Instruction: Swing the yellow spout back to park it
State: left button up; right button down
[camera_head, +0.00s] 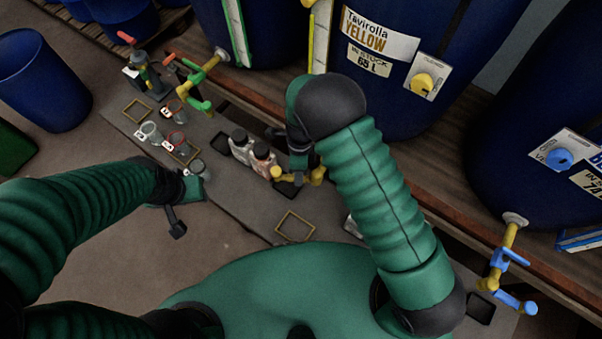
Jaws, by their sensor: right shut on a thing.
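The yellow spout (318,176) shows in small part below the large blue vat labelled "Tavirolla YELLOW" (398,60). A yellow end piece (277,172) shows just left of it, over the bench. My right gripper (297,168) is at the spout, shut on it; my right arm and wrist hide most of the spout and its joint with the vat.
Dark-capped bottles (262,158) stand close left of the spout. Small glass jars (152,132) stand farther left, near the red and green spouts (192,84). A blue-handled spout (510,258) is at the right. An empty yellow frame (295,226) lies on the front bench.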

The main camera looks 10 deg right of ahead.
jog(key=shift+w+d+r+m+p, duration=0.1)
jog(key=shift+w+d+m+p, duration=0.1)
jog(key=shift+w+m+p, duration=0.35)
jog(key=shift+w+d+m+p, duration=0.15)
jog(key=shift+m+p, duration=0.05)
jog(key=shift+m, duration=0.65)
jog(key=shift+y, duration=0.3)
jog(key=c, duration=1.2)
grip_release()
jog(key=p+v, duration=0.1)
jog(key=v, duration=1.5)
jog(key=shift+r, duration=0.35)
jog(key=shift+c, duration=0.4)
